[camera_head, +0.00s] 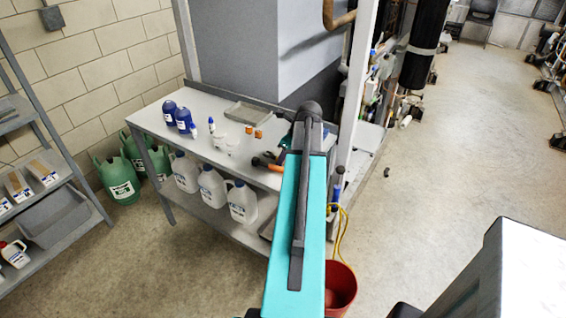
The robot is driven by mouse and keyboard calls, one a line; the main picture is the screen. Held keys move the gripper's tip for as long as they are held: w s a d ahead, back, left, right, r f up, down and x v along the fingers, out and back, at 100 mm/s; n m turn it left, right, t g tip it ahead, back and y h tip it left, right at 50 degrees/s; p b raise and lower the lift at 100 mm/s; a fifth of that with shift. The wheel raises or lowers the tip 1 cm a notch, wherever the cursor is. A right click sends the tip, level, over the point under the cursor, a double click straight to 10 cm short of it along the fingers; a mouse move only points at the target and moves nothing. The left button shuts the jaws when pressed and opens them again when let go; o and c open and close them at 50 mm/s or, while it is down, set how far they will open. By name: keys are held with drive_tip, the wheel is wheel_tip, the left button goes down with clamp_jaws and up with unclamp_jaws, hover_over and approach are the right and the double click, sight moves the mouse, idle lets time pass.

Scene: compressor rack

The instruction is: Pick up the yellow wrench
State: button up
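I cannot make out a yellow wrench in the head view. An orange and dark tool-like thing (268,163) lies on the white table top (213,153), just left of my arm. It is too small to name for certain. My teal arm reaches up the middle of the picture toward the table's right end and hides part of it. My gripper cannot be made out; the far end of the arm blocks that spot.
Two blue bottles (177,117), small orange items (254,132) and a shallow tray (245,115) stand on the table. A red bucket (341,284) with a yellow hose (341,235) stands right of my arm.

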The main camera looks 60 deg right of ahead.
clamp_jaws()
drive_tip(key=shift+r, duration=0.1)
idle(0.4)
drive_tip(key=shift+r+b, duration=0.55)
drive_tip(key=shift+r, duration=0.9)
drive_tip(key=s+d+r+b, duration=0.2)
drive_tip(key=s+d+b, duration=0.1)
drive_tip(key=s+d, duration=0.7)
drive_tip(key=shift+s+d, duration=0.35)
drive_tip(key=shift+s, duration=0.6)
